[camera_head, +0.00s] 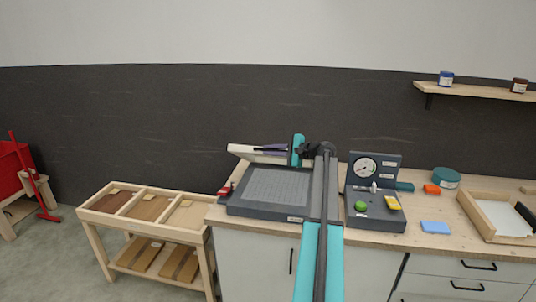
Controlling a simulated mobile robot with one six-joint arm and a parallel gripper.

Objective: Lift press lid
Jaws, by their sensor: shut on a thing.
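The press (275,190) is a dark, flat base with a grey gridded bed, near the left end of the workbench. Its bed is uncovered. A pale panel (240,150), which looks like the press lid, shows as a narrow strip behind the bed. My gripper (264,149) reaches left from my dark wrist at the back of the press and is shut at this panel. Its fingertips are small, and the exact grip is hard to make out. My arm crosses the right side of the press and hides part of it.
Right of the press stands a gauge panel (374,159) with a green button (361,206). A wooden rack (90,215) stands left of the bench.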

